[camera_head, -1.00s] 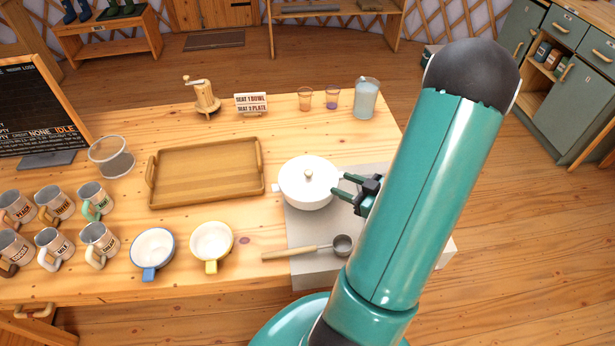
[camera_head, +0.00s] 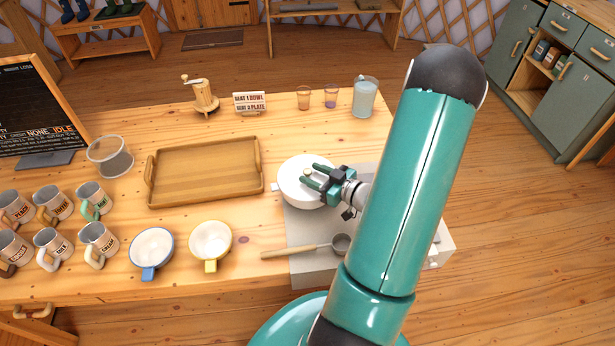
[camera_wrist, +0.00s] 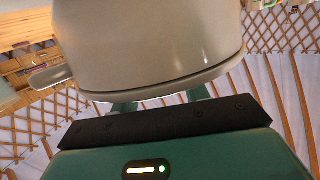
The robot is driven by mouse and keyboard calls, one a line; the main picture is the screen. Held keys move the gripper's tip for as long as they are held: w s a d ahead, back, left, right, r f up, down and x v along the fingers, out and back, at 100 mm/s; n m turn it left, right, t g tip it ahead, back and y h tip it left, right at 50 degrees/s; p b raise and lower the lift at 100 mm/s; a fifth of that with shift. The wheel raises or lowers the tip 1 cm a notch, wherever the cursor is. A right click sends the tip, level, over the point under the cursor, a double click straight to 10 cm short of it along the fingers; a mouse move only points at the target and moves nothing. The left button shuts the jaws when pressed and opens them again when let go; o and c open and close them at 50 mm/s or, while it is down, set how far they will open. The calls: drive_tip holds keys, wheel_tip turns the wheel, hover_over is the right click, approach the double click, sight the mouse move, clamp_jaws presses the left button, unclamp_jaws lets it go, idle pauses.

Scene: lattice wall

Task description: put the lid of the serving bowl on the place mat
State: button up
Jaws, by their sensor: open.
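The white serving bowl (camera_head: 290,200) stands by the right end of the wooden table, with its white lid (camera_head: 291,174) on. The lid's small knob shows between my fingertips in the head view. My gripper (camera_head: 309,174) is open over the lid, its two green fingers pointing left on either side of the knob; contact cannot be told. In the wrist view the bowl's pale side (camera_wrist: 150,45) and one side handle (camera_wrist: 50,77) fill the upper part, and the fingers are partly hidden behind it. A pale grey flat slab (camera_head: 300,232) lies under the bowl; whether it is the place mat is unclear.
A ladle (camera_head: 300,250) lies in front of the bowl. A wooden tray (camera_head: 205,172) is to the left. Two cups (camera_head: 152,248) and several mugs (camera_head: 97,240) stand front left. Glasses (camera_head: 304,98) and a pitcher (camera_head: 365,98) stand behind. Some bare table lies behind the bowl.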

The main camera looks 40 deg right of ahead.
drive_tip(key=shift+x, duration=1.35)
clamp_jaws()
drive_tip(key=shift+r, duration=0.15)
